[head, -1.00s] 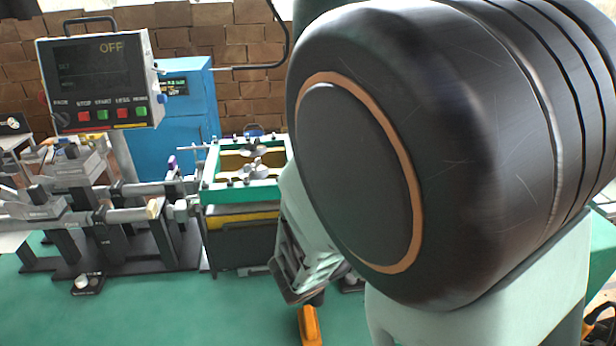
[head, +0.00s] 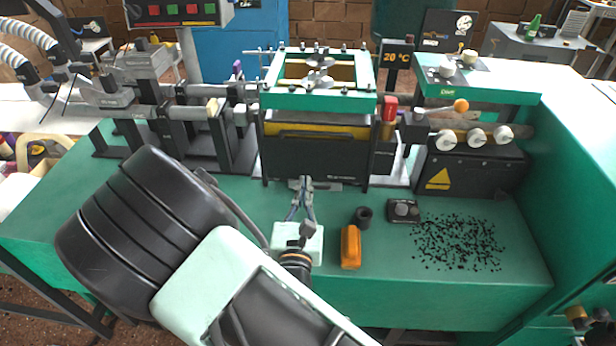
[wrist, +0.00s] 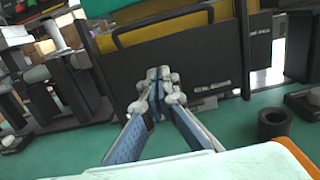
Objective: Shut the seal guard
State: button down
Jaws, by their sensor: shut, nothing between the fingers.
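The seal guard (head: 315,157) is a black panel with small pale lettering on the front of the green-framed press (head: 318,102). A yellow strip (head: 318,130) shows above its top edge. In the wrist view the guard (wrist: 200,72) fills the upper middle, with yellow behind its upper edge. My gripper (head: 304,182) is shut and empty, low in front of the guard's lower part. Its fingertips (wrist: 158,78) overlap the panel in the wrist view; I cannot tell whether they touch it.
On the green bench, an orange object (head: 350,247), a black ring (head: 363,216) and a small dark box (head: 403,211) lie right of my gripper. Black granules (head: 458,242) are scattered farther right. A black unit with several white knobs (head: 470,165) stands right of the press.

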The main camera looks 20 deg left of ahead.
aim_at(308, 148)
jog(key=x, duration=0.7)
jog(key=shift+w+r, duration=0.1)
jog(key=shift+w, duration=0.15)
jog(key=r, duration=0.1)
jog(key=w+r, duration=0.1)
jog(key=r, duration=0.1)
jog(key=shift+a+r+p, duration=0.1)
jog(key=shift+r+p, duration=0.05)
jog(key=shift+p, duration=0.25)
jog(key=shift+r, duration=0.3)
jog(key=shift+r, duration=0.15)
notch_tip(308, 148, up, 8)
jog(key=p, duration=0.6)
jog(key=shift+w+p, duration=0.15)
jog(key=shift+p, duration=0.25)
